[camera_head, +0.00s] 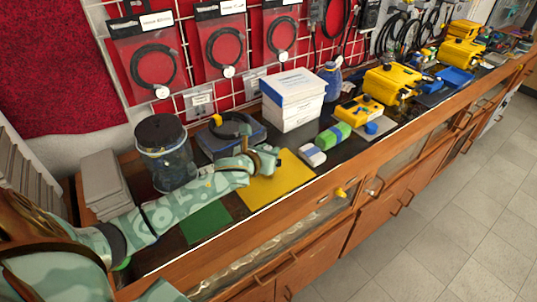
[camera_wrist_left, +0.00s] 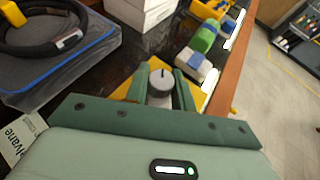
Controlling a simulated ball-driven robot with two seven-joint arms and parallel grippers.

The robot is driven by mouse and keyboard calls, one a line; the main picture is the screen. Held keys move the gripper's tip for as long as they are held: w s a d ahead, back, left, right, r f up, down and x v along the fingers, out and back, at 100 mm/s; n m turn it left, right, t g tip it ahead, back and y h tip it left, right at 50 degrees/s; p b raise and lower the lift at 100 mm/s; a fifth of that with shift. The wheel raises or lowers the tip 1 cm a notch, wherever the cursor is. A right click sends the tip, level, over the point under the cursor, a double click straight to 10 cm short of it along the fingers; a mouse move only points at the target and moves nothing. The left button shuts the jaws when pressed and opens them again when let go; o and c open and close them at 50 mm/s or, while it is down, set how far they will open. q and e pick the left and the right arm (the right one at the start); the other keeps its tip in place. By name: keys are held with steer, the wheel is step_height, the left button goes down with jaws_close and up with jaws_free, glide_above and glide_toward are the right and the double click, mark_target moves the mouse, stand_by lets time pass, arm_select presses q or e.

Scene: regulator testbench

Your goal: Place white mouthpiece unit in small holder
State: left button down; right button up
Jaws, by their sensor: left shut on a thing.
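My left gripper (camera_head: 268,160) is low over the yellow mat (camera_head: 277,185) on the bench. In the left wrist view the green fingers of the left gripper (camera_wrist_left: 160,88) are shut on a round, pale grey-white piece with a dark pin on top, which I take for the white mouthpiece unit (camera_wrist_left: 160,80). Its lower part is hidden by the gripper. In the head view the arm and fingers hide it. I cannot single out the small holder; whether one lies under the gripper is hidden. My right gripper is in neither view.
A white-and-blue block (camera_head: 312,155) and a green block (camera_head: 334,136) lie right of the mat. Behind stand a white box stack (camera_head: 293,115) and a blue-edged grey case (camera_head: 215,143) with a coiled cable. A clear jar (camera_head: 165,165) stands left. The bench front edge is close.

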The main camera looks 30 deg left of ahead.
arm_select(q)
steer(key=shift+f, duration=0.15)
steer(key=shift+f, duration=0.1)
steer(key=c, duration=1.2)
jaws_free()
